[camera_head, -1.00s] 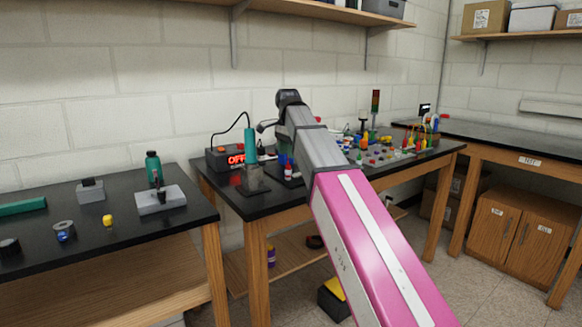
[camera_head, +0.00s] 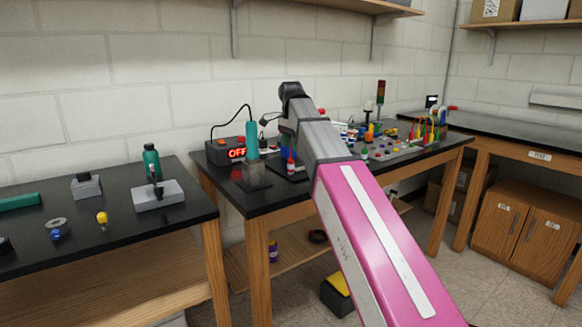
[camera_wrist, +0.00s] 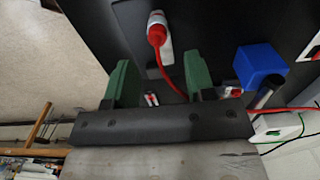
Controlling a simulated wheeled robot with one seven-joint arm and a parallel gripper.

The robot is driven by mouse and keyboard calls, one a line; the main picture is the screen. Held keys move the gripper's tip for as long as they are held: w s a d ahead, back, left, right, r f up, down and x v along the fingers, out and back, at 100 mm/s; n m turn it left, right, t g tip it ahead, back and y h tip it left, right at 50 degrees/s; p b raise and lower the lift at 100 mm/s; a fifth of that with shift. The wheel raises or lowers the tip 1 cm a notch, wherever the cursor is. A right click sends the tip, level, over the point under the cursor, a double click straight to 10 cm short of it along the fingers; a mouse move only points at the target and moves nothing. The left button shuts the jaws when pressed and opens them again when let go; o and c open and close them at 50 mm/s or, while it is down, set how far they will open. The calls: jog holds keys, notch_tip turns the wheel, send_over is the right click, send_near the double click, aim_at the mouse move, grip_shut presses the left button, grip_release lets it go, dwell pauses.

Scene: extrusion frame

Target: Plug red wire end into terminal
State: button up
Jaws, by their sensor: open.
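In the wrist view, a red-and-white plug end (camera_wrist: 157,35) stands on the dark bench top, with a red wire (camera_wrist: 171,82) running from it between my fingers. My gripper (camera_wrist: 157,62) is open, with its two green fingers apart and nothing clasped. The plug end shows just beyond the fingertips, roughly centred between them. A blue block (camera_wrist: 258,64) sits to the right of the fingers; I cannot tell whether it is the terminal. In the head view, a red-and-white piece (camera_head: 291,164) stands on the middle bench, while my arm hides part of the area behind it.
A power box reading OFF (camera_head: 222,152) and a teal tool in a stand (camera_head: 252,150) are left of my arm on the middle bench (camera_head: 262,204). Colourful parts crowd its right side. A left bench (camera_head: 100,232) holds small items. In the wrist view, a white box (camera_wrist: 283,131) lies lower right.

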aim_at(291, 171)
jog(key=shift+s+f, duration=0.15)
jog(key=shift+f, duration=3.8)
grip_shut()
jog(key=shift+r, duration=0.25)
jog(key=shift+r, duration=2.75)
jog(key=shift+s, duration=0.1)
